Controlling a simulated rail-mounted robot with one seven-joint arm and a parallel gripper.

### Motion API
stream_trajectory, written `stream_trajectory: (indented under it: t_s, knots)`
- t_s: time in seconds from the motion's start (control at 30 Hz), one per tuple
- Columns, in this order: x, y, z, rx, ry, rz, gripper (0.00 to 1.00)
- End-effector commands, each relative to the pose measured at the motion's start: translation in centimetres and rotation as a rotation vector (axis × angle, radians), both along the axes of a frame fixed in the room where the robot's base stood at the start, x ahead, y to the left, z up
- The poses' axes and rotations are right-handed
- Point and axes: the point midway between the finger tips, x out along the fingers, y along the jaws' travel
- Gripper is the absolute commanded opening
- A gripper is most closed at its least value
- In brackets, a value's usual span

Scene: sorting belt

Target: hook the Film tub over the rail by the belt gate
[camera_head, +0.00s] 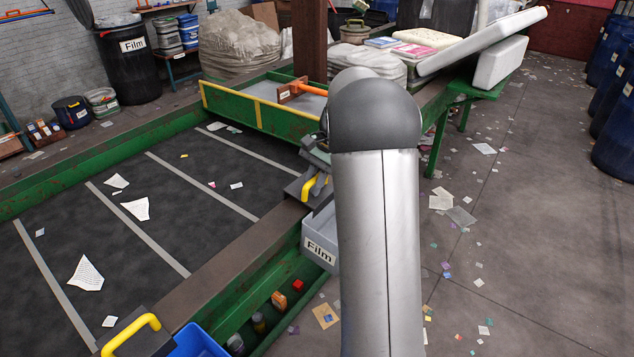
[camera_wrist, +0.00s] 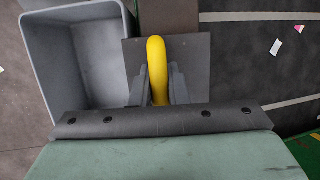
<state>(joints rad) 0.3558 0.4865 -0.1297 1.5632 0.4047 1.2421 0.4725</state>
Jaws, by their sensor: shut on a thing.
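The Film tub (camera_head: 321,249) is a grey open bin with a white "Film" label, on the outer side of the belt's brown-topped rail (camera_head: 215,250). Its dark hook plate (camera_head: 296,189) with a yellow handle (camera_head: 308,188) is over the rail top; I cannot tell if it rests on it. In the wrist view the tub (camera_wrist: 38,60) looks empty, left of the plate (camera_wrist: 193,60). My gripper (camera_wrist: 158,88) is shut on the yellow handle (camera_wrist: 157,60). My arm hides the tub's right part in the head view.
The green gate (camera_head: 235,107) with an orange handle (camera_head: 304,88) stands behind. A blue tub (camera_head: 198,343) with its own yellow handle (camera_head: 135,333) is at the near rail. Small items lie under the rail. The right floor is mostly open, with scraps.

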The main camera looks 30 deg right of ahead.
Motion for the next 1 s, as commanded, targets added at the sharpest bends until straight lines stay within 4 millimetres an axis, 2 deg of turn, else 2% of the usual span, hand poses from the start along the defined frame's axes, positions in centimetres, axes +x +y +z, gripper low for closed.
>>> stream_trajectory:
  t_s: [0.03, 0.37, 0.57, 1.0]
  knots:
    - [0.3, 2.0, -2.3, 0.030, 0.023, 0.026, 0.00]
    - [0.3, 2.0, -2.3, 0.030, 0.023, 0.025, 0.00]
    - [0.3, 2.0, -1.5, 0.030, 0.023, 0.025, 0.00]
    - [0.2, 2.0, 1.5, 0.030, 0.023, 0.025, 0.00]
